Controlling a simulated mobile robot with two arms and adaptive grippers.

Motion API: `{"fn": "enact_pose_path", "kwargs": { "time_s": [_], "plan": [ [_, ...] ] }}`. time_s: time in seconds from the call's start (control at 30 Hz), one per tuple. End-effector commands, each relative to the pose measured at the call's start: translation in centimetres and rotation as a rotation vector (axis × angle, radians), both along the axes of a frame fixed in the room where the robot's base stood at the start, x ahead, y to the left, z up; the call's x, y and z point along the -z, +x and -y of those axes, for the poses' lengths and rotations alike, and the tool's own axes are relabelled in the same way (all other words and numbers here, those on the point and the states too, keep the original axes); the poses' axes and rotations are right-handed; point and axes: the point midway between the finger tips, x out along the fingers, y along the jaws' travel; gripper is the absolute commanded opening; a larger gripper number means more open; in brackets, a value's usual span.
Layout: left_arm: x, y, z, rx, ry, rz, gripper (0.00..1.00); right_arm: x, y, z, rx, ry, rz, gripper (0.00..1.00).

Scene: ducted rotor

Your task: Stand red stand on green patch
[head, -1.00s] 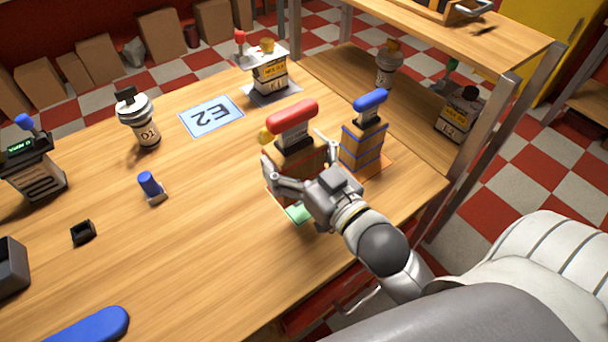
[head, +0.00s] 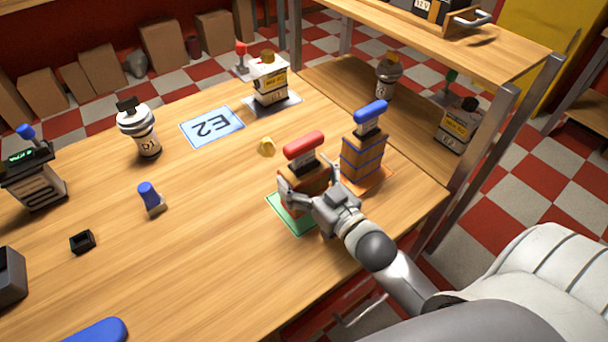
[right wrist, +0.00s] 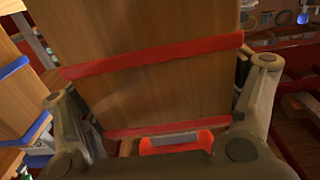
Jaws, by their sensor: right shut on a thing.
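The red stand (head: 304,145) is a wooden block with a red handle on top. It is upright over the green patch (head: 290,222), whose left and front parts show. Whether its base touches the patch is hidden by my gripper. My right gripper (head: 309,184) is shut on the block from the near side. In the right wrist view the stand's wooden face with red bands (right wrist: 150,60) fills the space between the fingers (right wrist: 160,95). My left gripper is not in view.
A blue-handled wooden stand (head: 362,155) is close on the right, on an orange patch (head: 376,180).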

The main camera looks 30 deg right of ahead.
Motion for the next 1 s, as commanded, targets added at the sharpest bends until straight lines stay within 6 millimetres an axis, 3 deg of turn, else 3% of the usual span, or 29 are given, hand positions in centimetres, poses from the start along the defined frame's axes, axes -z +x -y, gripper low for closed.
{"fn": "enact_pose_path", "kwargs": {
  "time_s": [0.13, 0.17, 0.27, 0.7, 1.0],
  "plan": [
    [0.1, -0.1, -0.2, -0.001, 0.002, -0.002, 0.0, 0.1, 0.0, 0.0, 0.0, 0.0, 0.003, 0.5],
    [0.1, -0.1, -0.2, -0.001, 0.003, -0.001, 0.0, 0.3, 0.0, 0.0, 0.0, 0.0, 0.0, 0.87],
    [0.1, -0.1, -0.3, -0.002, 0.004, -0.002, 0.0, 0.2, 0.0, 0.0, 0.0, 0.0, 0.0, 1.0],
    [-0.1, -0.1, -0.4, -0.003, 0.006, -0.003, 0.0, -0.2, 0.0, 0.0, 0.0, -0.001, 0.001, 1.0],
    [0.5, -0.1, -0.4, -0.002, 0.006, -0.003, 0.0, 0.2, -3.9, 0.5, 0.001, -0.001, -0.004, 1.0]
  ]
}}
